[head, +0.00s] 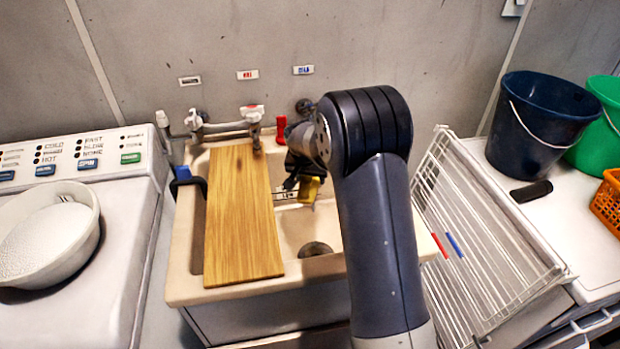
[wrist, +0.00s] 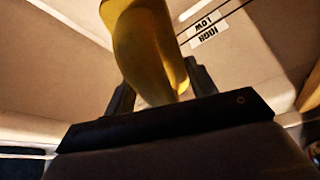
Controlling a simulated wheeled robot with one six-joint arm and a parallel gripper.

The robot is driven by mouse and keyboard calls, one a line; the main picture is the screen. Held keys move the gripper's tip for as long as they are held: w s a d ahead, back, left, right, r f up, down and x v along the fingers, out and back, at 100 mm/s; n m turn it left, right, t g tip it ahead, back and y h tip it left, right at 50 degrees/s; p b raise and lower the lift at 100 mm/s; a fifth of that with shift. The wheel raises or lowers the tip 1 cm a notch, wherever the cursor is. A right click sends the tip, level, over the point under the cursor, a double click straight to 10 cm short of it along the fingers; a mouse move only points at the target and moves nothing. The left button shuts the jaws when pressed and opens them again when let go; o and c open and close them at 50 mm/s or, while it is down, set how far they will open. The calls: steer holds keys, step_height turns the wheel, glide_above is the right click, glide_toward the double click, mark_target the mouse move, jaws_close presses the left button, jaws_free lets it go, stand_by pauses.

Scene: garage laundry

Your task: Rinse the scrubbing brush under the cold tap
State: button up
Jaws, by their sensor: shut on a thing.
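My gripper (head: 300,186) is over the sink (head: 300,225), near its back wall. It is shut on a yellow thing (head: 311,189), which I take to be the scrubbing brush. The yellow thing (wrist: 145,50) stands up between the dark fingers in the wrist view; no bristles can be made out. A blue label (head: 303,70) is on the wall above a dark round fitting (head: 304,106), probably the cold tap, mostly hidden by my arm. A red label (head: 248,74) is above a tap with a white handle (head: 252,114). No running water is visible.
A wooden board (head: 240,225) covers the sink's left part. A red handle (head: 281,130) is at the back. A wire rack (head: 480,250) leans at the right; a dark blue bucket (head: 540,120) stands beyond. A washing machine with a white bowl (head: 85,235) is left.

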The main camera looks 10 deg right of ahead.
mark_target(312, 200)
steer(key=shift+s, duration=0.1)
stand_by(0.3)
steer(key=shift+s+a+b, duration=0.2)
steer(key=shift+s+b, duration=0.4)
steer(key=shift+s, duration=0.7)
steer(key=shift+s+a+b, duration=0.25)
steer(key=shift+s+b, duration=0.4)
steer(key=shift+s, duration=0.6)
steer(key=shift+s+a+b, duration=0.2)
steer(key=shift+s+b, duration=0.4)
steer(key=shift+s, duration=0.7)
steer(key=s+r, duration=0.4)
steer(key=s, duration=0.1)
steer(key=shift+a+p, duration=0.4)
steer(key=shift+a, duration=0.05)
step_height(312, 200, up, 7)
steer(key=p, duration=0.4)
steer(key=d+f+n+y, duration=0.1)
steer(key=d+f+n, duration=0.2)
steer(key=f, duration=0.9)
steer(key=shift+w+n+t+y, duration=0.3)
steer(key=shift+n+y, duration=0.1)
steer(key=shift+n, duration=0.4)
